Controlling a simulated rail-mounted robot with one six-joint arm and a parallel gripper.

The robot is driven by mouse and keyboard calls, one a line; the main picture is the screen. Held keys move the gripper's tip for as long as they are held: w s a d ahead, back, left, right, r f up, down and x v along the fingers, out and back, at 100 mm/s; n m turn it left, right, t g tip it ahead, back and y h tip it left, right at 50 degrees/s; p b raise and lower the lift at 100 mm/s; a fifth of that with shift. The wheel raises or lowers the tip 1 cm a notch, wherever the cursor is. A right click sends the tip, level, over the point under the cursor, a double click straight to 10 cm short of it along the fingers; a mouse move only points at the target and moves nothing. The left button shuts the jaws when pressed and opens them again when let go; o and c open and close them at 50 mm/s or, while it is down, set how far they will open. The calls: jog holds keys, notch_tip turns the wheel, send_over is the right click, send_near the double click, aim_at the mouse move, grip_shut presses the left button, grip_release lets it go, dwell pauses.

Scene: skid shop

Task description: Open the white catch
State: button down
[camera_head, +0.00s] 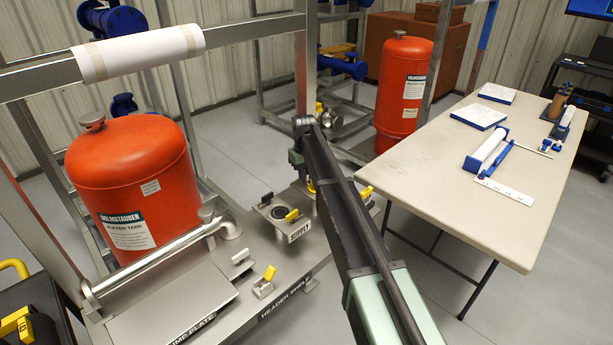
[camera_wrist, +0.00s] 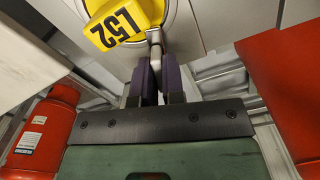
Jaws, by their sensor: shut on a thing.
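My gripper (camera_wrist: 156,70) is shut on a small pale metal lever (camera_wrist: 155,38), held between two dark fingertips in the wrist view. The lever's upper end meets a round pale fitting behind a yellow block (camera_wrist: 125,25) marked L52. I cannot tell whether this lever is part of the white catch. In the head view, a small catch with a pale handle (camera_head: 241,257) stands on the grey header shelf beside one with a yellow handle (camera_head: 264,278). My arm crosses the middle of that view; the fingertips are hidden there.
An orange-red tank (camera_head: 130,180) stands left behind a metal frame, and a second red tank (camera_head: 404,85) stands farther back. A pipe (camera_head: 150,258) runs along the shelf. A beige table (camera_head: 440,160) at right holds papers and a white roller. Grey floor lies between.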

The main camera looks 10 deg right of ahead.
jog(key=m, duration=0.3)
jog(key=shift+m, duration=0.3)
jog(key=m, duration=0.3)
jog(key=shift+m, duration=1.8)
jog(key=m, duration=0.4)
jog(key=c, duration=1.2)
grip_release()
